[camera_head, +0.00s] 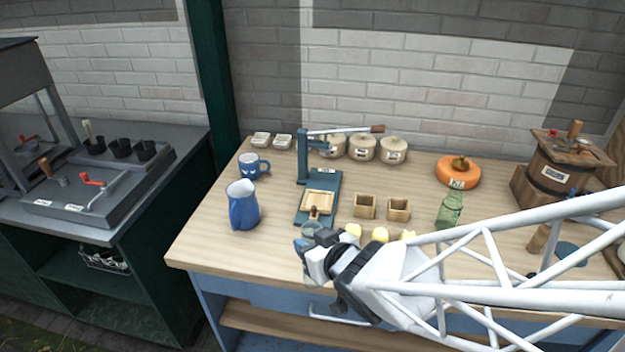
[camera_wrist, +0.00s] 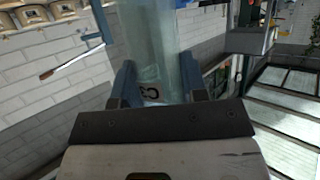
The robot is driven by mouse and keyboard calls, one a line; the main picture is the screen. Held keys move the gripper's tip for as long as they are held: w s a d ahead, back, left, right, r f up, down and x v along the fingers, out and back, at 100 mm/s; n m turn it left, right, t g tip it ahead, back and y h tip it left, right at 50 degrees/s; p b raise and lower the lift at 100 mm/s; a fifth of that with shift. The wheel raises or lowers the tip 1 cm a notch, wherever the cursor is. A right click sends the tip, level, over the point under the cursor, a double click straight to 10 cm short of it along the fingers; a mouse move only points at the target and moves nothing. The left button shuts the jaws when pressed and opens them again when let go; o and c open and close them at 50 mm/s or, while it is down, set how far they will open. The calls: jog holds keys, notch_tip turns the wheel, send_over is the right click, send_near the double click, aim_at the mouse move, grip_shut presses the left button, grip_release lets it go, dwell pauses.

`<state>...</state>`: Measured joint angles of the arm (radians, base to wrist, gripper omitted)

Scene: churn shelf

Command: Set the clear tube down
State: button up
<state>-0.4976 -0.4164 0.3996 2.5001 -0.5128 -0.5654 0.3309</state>
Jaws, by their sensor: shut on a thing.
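The clear tube (camera_wrist: 152,45) is a pale, see-through cylinder with a dark mark on its side. In the wrist view it stands between the two fingers of my gripper (camera_wrist: 160,85), which is shut on it. In the head view my gripper (camera_head: 306,246) is over the front part of the wooden table (camera_head: 200,244), and the tube (camera_head: 312,229) shows only partly there, just in front of the press. The tube's lower end is mostly hidden by my gripper, so I cannot tell whether it touches the table.
A blue pitcher (camera_head: 244,206) and blue mug (camera_head: 253,167) stand left. The teal press (camera_head: 320,190) is behind my gripper. Bare table lies at the front left.

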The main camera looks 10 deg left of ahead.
jog(key=w+a+f, duration=0.1)
jog(key=w+a, duration=0.6)
jog(key=w, duration=0.5)
jog(key=shift+a+f, duration=0.2)
jog(key=shift+a, duration=0.2)
jog(key=shift+w, duration=0.1)
jog(key=shift+f, duration=1.85)
jog(key=o, duration=0.9)
jog(key=shift+v, duration=6.05)
